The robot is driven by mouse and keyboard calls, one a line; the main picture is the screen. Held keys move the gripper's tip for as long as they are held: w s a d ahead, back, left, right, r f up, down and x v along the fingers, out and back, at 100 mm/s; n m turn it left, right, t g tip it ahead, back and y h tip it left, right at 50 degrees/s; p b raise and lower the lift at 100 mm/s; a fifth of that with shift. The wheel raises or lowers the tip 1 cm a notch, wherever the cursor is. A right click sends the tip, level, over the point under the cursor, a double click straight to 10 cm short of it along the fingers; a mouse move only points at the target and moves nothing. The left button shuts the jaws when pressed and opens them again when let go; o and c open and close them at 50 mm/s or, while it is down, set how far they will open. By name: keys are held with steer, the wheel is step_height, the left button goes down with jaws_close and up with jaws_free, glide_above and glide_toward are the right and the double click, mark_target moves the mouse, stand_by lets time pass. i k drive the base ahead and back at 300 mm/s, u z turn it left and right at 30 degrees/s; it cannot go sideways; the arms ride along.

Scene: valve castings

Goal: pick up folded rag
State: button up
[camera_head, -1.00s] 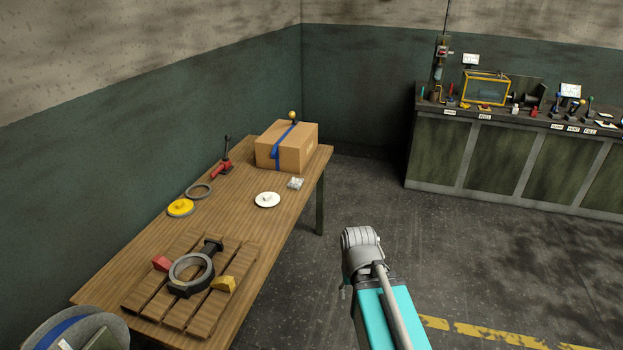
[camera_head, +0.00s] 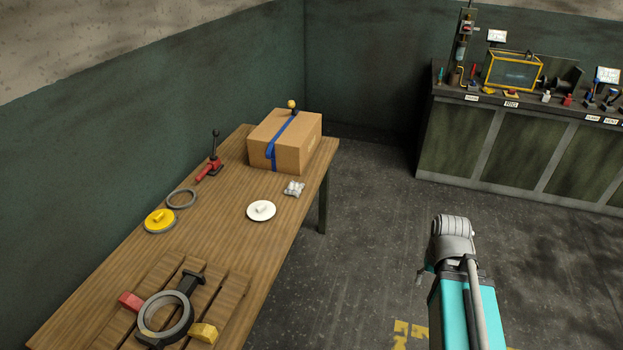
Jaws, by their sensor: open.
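I see no cloth that I can name for sure as the folded rag. A small grey-white lumpy item (camera_head: 293,188) lies on the wooden table (camera_head: 225,233), in front of the cardboard box; it is too small to tell what it is. My arm shows at the lower right, over the floor and apart from the table. My gripper's fingers cannot be made out; they are hidden or out of view.
The table holds a strapped cardboard box (camera_head: 302,145), a white disc (camera_head: 261,211), a yellow disc (camera_head: 159,221), a grey ring (camera_head: 182,191), a red-based lever (camera_head: 209,171) and a slatted board (camera_head: 232,308) with a clamped ring. A cluttered workbench (camera_head: 520,158) stands at right. Floor between is clear.

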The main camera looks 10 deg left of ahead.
mark_target(294, 189)
steer(key=u, duration=0.3)
steer(key=i, duration=1.05)
steer(key=u, duration=0.8)
